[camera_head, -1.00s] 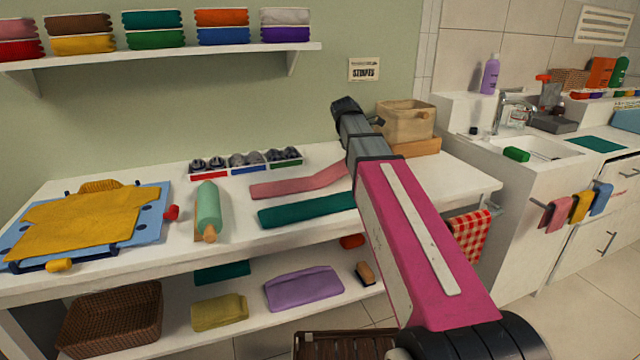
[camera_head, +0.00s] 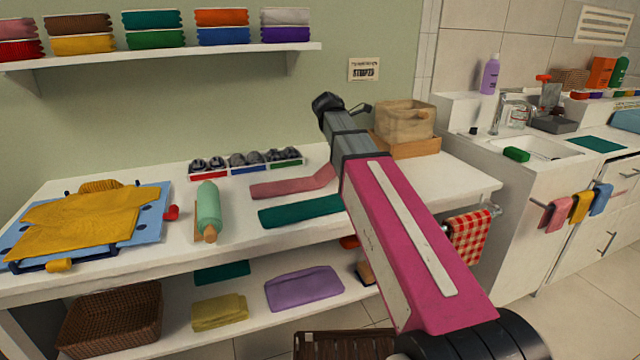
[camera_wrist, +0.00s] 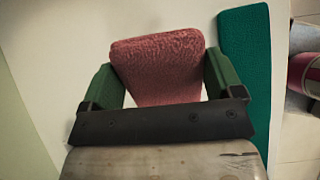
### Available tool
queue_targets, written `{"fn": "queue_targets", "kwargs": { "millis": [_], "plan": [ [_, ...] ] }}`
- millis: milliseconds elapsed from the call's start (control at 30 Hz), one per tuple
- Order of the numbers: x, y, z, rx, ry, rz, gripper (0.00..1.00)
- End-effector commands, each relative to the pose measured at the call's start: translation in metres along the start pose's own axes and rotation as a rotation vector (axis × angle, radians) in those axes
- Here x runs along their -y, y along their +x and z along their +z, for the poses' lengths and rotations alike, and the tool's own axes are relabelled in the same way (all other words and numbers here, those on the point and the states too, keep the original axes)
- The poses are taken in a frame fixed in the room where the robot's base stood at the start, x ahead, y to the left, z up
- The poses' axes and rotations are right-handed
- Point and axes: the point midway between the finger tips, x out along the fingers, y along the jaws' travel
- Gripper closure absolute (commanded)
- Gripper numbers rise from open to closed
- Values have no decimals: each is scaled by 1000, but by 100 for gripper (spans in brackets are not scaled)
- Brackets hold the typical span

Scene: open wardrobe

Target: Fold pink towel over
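The pink towel (camera_head: 285,187) lies on the white worktop, left of my arm. Its right part slants toward the back, and the arm hides what is beyond it. In the wrist view the pink towel (camera_wrist: 160,62) lies between the two green fingers of my gripper (camera_wrist: 158,72). The fingers are wide apart, one near each side of the towel. I cannot tell whether they touch it. My gripper cannot be made out in the head view; my pink and grey arm stands in front.
A dark green towel (camera_head: 295,211) lies just in front of the pink one and also shows in the wrist view (camera_wrist: 245,60). A rolling pin (camera_head: 208,208) lies to the left. A divided sock tray (camera_head: 246,162) and a beige bin (camera_head: 404,120) stand behind.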

Motion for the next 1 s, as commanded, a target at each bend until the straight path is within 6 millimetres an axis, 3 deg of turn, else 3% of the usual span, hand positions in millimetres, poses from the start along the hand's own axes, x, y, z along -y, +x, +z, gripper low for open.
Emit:
{"fn": "queue_targets", "kwargs": {
  "millis": [267, 667, 1000],
  "plan": [
    [0, -3, -1, 15, 0, 1, 19],
    [0, -37, -5, 202, -1, 1, 19],
    [0, -39, -5, 217, 0, 0, 19]
  ]
}}
